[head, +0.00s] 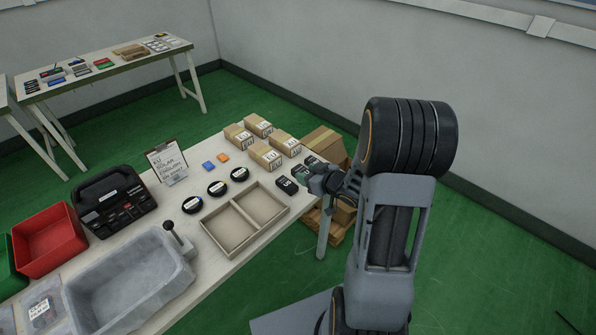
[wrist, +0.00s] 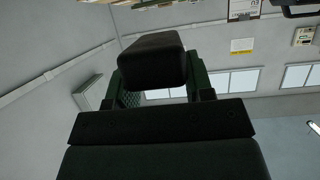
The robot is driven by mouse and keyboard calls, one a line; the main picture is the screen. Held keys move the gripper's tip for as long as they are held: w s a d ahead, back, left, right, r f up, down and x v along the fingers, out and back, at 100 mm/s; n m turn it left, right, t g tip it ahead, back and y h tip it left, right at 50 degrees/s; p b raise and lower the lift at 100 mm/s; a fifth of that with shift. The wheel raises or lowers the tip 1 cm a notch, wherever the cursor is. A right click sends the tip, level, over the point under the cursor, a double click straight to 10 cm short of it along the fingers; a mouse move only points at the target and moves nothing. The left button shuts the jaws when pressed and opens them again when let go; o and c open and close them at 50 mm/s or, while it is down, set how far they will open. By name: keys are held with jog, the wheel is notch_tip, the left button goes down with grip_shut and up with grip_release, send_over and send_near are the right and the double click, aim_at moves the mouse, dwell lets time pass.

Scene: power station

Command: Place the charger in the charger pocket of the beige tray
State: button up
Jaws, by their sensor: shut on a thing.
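A beige tray (head: 233,248) with two open compartments lies near the right end of the table; both look empty. My gripper (head: 304,176) is beside the table's right end, to the right of the tray and apart from it. In the wrist view my gripper (wrist: 155,82) has dark green fingers shut on a black block, the charger (wrist: 150,60). A black block marked "US" (head: 287,187) shows just left of the fingers in the head view. I cannot tell there whether it is the held one. My fingers partly hide other dark blocks behind.
Several brown boxes (head: 264,156) stand at the back right. Black round discs (head: 217,189), orange and blue pieces and a sign (head: 167,163) lie behind the tray.

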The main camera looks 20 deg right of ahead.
jog(key=shift+a+f+n+y, duration=0.3)
jog(key=shift+a+f, duration=0.1)
jog(key=shift+s+r, duration=0.1)
jog(key=shift+s, duration=0.05)
jog(key=shift+d, duration=0.1)
jog(key=w+d+f, duration=0.1)
jog(key=w+f, duration=0.1)
jog(key=w, duration=0.2)
jog(key=w+d+f+p, duration=0.1)
jog(key=w+d+f, duration=0.1)
jog(key=w+f, duration=0.1)
jog(key=w+d+f, duration=0.1)
jog(key=w+f, duration=0.2)
jog(key=w, duration=0.2)
jog(key=shift+d+f, duration=0.2)
jog(key=shift+f, duration=0.05)
jog(key=shift+w+d+f, duration=0.15)
jog(key=shift+w+f, duration=0.1)
jog(key=shift+f, duration=0.15)
jog(key=f, duration=0.1)
jog(key=f+p, duration=0.1)
jog(key=f, duration=0.1)
jog(key=shift+w+d, duration=0.1)
jog(key=shift+w, duration=0.25)
jog(key=shift+f, duration=0.2)
